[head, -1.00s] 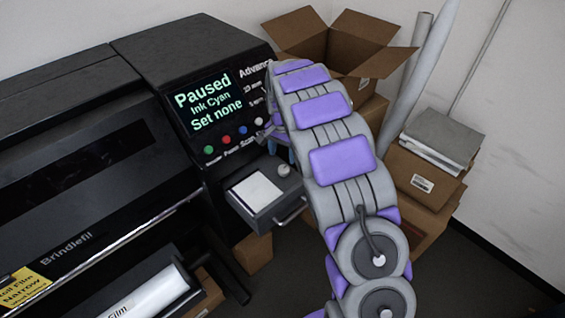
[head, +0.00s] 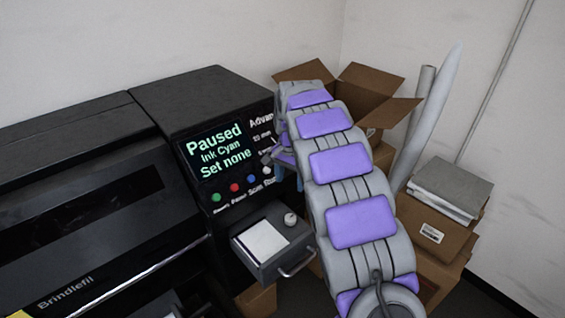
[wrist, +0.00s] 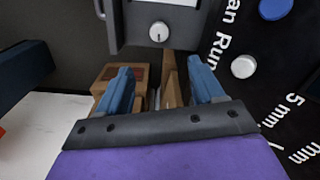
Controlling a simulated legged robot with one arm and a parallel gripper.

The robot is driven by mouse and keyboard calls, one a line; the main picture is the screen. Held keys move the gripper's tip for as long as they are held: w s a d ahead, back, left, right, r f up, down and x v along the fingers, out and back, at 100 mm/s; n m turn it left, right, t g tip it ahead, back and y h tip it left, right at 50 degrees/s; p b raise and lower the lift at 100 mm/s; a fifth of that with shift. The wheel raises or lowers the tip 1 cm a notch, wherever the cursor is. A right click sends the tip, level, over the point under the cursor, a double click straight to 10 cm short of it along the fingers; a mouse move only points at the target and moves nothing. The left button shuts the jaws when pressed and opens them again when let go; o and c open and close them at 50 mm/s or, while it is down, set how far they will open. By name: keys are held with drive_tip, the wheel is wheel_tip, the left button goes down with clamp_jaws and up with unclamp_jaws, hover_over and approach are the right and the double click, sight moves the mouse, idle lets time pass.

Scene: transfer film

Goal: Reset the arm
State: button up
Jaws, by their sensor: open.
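My gripper (head: 284,160) is partly hidden by my purple and grey arm in the head view, close to the right edge of the printer's control panel. In the wrist view my gripper (wrist: 161,80) shows two blue fingers spread apart, with nothing held between them. The black printer (head: 70,215) has a screen (head: 215,148) reading "Paused", "Ink Cyan", "Set none". Green, red, blue and white buttons (head: 235,187) sit in a row below the screen. My arm covers part of the "Advance" labels.
A grey drawer (head: 300,252) with a round knob (head: 290,219) stands out below the panel; it also shows in the wrist view (wrist: 125,35). Open cardboard boxes (head: 368,85), pale rolls (head: 430,115) and a grey stack (head: 448,188) crowd the right, behind my arm.

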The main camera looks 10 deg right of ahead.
drive_tip(key=s+d+r+n+b, duration=0.1)
drive_tip(key=s+r+n+b, duration=0.1)
drive_tip(key=s, duration=0.9)
drive_tip(key=s+r+n+b, duration=0.1)
drive_tip(key=s+n+b, duration=0.1)
drive_tip(key=s, duration=0.9)
drive_tip(key=s+a+f+n+g+b, duration=0.1)
drive_tip(key=s+f+n+b, duration=0.1)
drive_tip(key=s, duration=1)
drive_tip(key=s+f+n+b, duration=0.2)
drive_tip(key=s+f, duration=0.3)
drive_tip(key=s, duration=0.7)
drive_tip(key=shift+a+f+n+g, duration=0.2)
drive_tip(key=shift+a+n+g, duration=0.15)
drive_tip(key=shift+n+g, duration=0.05)
